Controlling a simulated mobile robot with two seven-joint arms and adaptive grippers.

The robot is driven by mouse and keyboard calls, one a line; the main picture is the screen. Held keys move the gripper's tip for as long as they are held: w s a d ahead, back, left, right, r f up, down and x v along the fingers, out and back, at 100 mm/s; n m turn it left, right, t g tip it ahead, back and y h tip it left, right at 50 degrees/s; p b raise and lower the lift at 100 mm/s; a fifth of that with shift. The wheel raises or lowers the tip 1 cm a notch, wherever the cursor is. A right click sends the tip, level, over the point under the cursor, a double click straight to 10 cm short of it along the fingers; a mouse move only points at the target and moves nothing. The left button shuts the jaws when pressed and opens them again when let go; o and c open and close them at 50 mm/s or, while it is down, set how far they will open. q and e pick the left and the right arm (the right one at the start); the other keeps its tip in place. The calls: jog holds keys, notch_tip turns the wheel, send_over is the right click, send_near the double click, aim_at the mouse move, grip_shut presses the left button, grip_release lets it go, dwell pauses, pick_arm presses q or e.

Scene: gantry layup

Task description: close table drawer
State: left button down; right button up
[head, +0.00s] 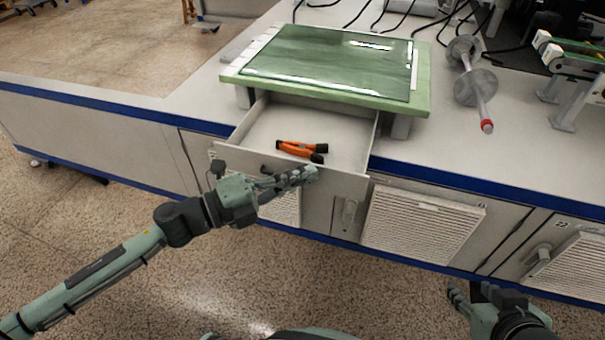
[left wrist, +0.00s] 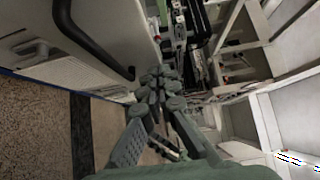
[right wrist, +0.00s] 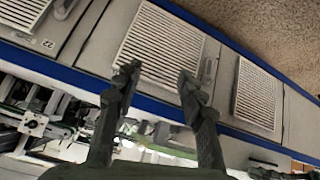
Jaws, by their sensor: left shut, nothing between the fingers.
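The table drawer (head: 345,188) is pulled open below the green-topped table in the head view. An orange and black tool (head: 300,148) lies inside it. My left gripper (head: 312,174) is shut and empty, by the outer side of the drawer front; I cannot tell whether it touches. The left wrist view shows its fingertips together (left wrist: 155,85), beside a pale panel with a black bar handle (left wrist: 92,42). My arm partly covers the drawer front in the head view. My right gripper (head: 458,292) is low at the right; its fingers stand apart and empty in the right wrist view (right wrist: 158,80).
A green board with a glassy sheet (head: 330,65) stands on the counter above the drawer. A spindle with grey discs (head: 470,75) lies to its right. Vented cabinet doors (head: 420,228) line the front. The floor (head: 150,225) before the counter is clear.

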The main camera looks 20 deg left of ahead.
pick_arm(q)
jog(key=shift+w+r, duration=0.1)
jog(key=shift+w, duration=0.4)
jog(key=w, duration=0.8)
jog(key=shift+w+d+p, duration=0.1)
jog(key=shift+d+p, duration=0.05)
jog(key=shift+p, duration=0.15)
send_over(325, 142)
jog(key=s, duration=0.1)
jog(key=shift+s+b, duration=0.1)
jog(key=shift+b, duration=0.3)
jog(key=shift+w, duration=0.6)
pick_arm(e)
jog(key=shift+w+a+r+t, duration=0.3)
jog(key=shift+w+a+r, duration=0.1)
jog(key=shift+w+a, duration=0.1)
pick_arm(q)
jog(key=shift+s, duration=0.1)
pick_arm(e)
jog(key=shift+s, duration=0.1)
